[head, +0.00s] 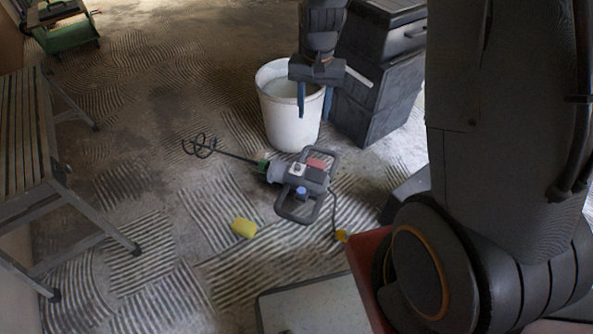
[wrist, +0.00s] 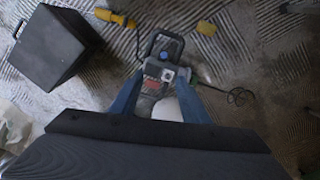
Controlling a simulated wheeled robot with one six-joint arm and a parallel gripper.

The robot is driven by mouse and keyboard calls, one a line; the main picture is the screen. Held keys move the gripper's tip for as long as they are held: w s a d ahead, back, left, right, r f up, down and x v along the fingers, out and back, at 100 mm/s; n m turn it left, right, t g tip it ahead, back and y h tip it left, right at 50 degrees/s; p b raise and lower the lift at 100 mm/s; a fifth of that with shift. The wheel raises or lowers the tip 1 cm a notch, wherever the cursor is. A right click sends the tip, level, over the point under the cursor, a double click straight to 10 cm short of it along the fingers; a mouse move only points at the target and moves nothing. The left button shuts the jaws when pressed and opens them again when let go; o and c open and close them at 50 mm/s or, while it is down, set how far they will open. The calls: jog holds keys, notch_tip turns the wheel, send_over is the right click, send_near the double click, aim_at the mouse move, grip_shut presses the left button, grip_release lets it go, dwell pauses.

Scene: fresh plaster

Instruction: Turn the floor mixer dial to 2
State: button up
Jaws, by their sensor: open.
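The floor mixer (head: 313,176) lies on the ridged floor, with two looped black handles, a grey body and a red patch. A round blue knob (head: 301,191) and a small white part (head: 297,169) sit on its top; I cannot read any numbers or tell the dial setting. My gripper (head: 314,106) is open and empty, its blue fingers pointing down, overlapping the white bucket in the head view. In the wrist view the mixer (wrist: 153,91) shows beyond and between my fingers (wrist: 161,82), apart from them, with the blue knob (wrist: 165,55) near its far handle.
A white bucket (head: 281,125) and stacked black toolboxes (head: 378,95) stand behind the mixer. A yellow sponge (head: 243,228) lies in front. The mixer's whisk (head: 199,146) reaches left. A slatted workbench (head: 28,150) stands at left. The floor between is mostly clear.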

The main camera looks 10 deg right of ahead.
jog(key=w+f+m+b, duration=0.2)
jog(key=w+f+b, duration=0.55)
jog(key=f, duration=0.85)
jog(key=m+b, duration=0.3)
jog(key=b, duration=0.5)
send_over(298, 165)
jog(key=f, duration=2.1)
jog(key=shift+s, duration=0.2)
jog(key=shift+w+a+f+b, duration=0.1)
jog(key=shift+f+b, duration=1.2)
jog(key=shift+f, duration=2.65)
jog(key=c, duration=1.1)
jog(key=shift+o, duration=0.2)
jog(key=n+p, duration=0.2)
jog(key=n, duration=0.4)
jog(key=n+p, duration=0.1)
jog(key=n, duration=0.4)
jog(key=shift+n, duration=0.3)
